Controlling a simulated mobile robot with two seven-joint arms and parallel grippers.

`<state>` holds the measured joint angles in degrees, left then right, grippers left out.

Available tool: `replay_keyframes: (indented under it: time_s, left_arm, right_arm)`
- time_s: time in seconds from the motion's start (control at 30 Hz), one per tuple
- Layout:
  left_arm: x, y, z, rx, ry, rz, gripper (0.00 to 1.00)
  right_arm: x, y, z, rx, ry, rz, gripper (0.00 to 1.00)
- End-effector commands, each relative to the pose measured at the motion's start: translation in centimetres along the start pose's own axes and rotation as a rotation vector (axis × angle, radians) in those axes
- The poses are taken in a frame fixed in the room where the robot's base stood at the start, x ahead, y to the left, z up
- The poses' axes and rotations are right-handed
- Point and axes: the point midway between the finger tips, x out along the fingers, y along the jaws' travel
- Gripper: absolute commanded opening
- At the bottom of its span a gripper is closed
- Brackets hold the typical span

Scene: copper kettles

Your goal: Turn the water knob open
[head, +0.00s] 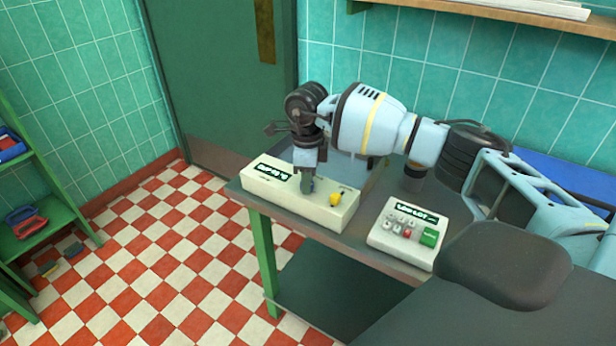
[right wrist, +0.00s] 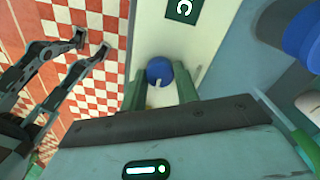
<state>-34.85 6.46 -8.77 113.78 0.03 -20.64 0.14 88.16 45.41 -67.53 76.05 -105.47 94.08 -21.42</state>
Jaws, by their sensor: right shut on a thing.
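The long cream panel (head: 284,196) lies on the grey table and carries a green label, a yellow knob (head: 336,199) and a blue knob. In the head view my right gripper (head: 307,186) points down over the panel and largely hides the blue knob. In the right wrist view the blue knob (right wrist: 160,72) with its white pointer sits between the two green fingers of my right gripper (right wrist: 158,88), which is shut on it. My left gripper is not in the head view. The small text by the knobs is unreadable.
A second cream box (head: 407,229) with several buttons stands at the right on the table (head: 378,252). A green shelf (head: 42,222) is at the far left. The checkered floor (head: 170,265) is clear between shelf and table.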

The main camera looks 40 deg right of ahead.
Motion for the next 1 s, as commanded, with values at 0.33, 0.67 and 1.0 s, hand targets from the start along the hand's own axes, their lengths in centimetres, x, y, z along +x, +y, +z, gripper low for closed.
replay_keyframes:
  time_s: [0.33,0.67,1.0]
  left_arm:
    - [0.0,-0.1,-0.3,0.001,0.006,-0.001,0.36]
    - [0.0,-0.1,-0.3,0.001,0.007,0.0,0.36]
    - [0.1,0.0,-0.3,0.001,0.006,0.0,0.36]
  right_arm:
    - [0.0,0.0,0.0,0.004,0.0,0.0,0.08]
    - [0.0,0.0,0.0,0.002,0.0,0.0,0.52]
    - [-2.3,-0.1,0.1,0.001,-0.003,-0.003,0.52]
